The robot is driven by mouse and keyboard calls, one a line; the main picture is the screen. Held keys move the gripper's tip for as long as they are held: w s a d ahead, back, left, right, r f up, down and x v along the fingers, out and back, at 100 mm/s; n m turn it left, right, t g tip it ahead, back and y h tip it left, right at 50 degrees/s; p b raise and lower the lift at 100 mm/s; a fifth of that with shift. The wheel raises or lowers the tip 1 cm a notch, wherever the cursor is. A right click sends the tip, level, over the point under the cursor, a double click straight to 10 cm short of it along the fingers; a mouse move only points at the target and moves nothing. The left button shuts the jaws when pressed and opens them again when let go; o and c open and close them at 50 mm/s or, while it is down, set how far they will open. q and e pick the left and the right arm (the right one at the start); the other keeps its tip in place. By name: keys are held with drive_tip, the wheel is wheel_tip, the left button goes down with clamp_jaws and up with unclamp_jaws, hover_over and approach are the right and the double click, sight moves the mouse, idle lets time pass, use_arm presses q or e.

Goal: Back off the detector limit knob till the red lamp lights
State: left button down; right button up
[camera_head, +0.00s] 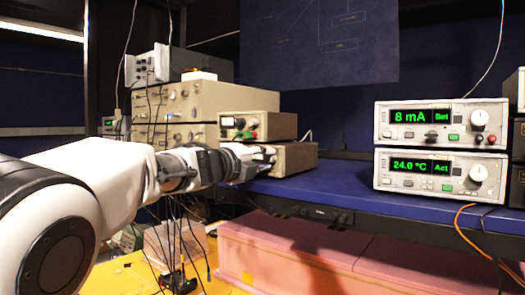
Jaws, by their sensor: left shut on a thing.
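My left arm reaches in from the left, and my left gripper (262,160) is at the front of the lower small beige box (298,158) on the blue shelf. Its fingers are shut on the detector limit knob at that box's front. The fingers hide the knob and most of the front panel, so its setting cannot be read. I cannot make out a lit red lamp. My right gripper is not in view.
A beige unit with a small meter (239,122) sits on the lower box, beside larger stacked instruments (205,100). Two displays (441,122) reading 8 mA and 24.0 °C stand at right. Blue shelf (335,186) between is clear. Pink foam blocks (300,245) and cables lie below.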

use_arm(q)
drive_tip(key=n, duration=0.3)
drive_tip(key=shift+n+p, duration=0.3)
drive_tip(key=shift+n, duration=0.1)
drive_tip(key=n, duration=0.6)
drive_tip(key=shift+n, duration=0.3)
drive_tip(key=c, duration=1.2)
unclamp_jaws()
drive_tip(key=shift+w+d, duration=0.1)
drive_tip(key=shift+d, duration=0.05)
drive_tip(key=shift+f, duration=0.1)
